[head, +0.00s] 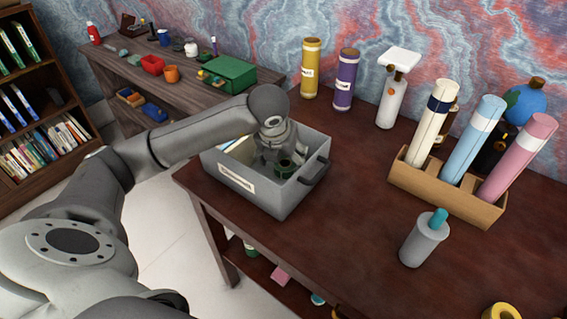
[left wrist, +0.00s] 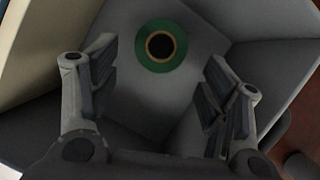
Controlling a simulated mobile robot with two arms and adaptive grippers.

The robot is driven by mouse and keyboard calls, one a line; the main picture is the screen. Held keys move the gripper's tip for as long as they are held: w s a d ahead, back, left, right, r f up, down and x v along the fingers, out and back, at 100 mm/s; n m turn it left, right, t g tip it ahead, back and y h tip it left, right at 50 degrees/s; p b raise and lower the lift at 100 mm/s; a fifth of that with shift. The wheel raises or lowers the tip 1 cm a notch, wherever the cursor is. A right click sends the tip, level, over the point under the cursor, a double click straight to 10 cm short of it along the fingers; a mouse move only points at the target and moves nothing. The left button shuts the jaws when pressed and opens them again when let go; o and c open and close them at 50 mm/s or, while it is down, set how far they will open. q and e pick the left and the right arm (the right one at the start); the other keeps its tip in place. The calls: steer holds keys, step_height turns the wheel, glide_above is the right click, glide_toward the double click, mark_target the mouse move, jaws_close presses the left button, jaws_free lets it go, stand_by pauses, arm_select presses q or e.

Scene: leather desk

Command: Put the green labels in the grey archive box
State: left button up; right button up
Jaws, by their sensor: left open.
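The grey archive box (head: 258,198) stands on the left end of the dark desk, with a white label on its front. My left gripper (head: 279,160) reaches down into the box and is open. The green labels, a green roll with a dark core (head: 285,169), are inside the box below the gripper. In the left wrist view the green roll (left wrist: 161,46) lies flat against the grey box bottom, beyond the open fingers (left wrist: 160,95) and apart from them. My right gripper is not in view.
Pale folders (head: 240,150) fill the box's left part. A wooden holder (head: 448,187) with rolled tubes, a grey canister (head: 424,239), a spray bottle (head: 392,98) and yellow (head: 311,68) and purple (head: 346,79) tubes stand on the desk. The desk's middle is clear.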

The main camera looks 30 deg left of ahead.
arm_select(q)
steer(key=a+v, duration=0.1)
steer(key=v, duration=0.6)
steer(key=shift+d, duration=0.5)
steer(key=shift+r, duration=0.15)
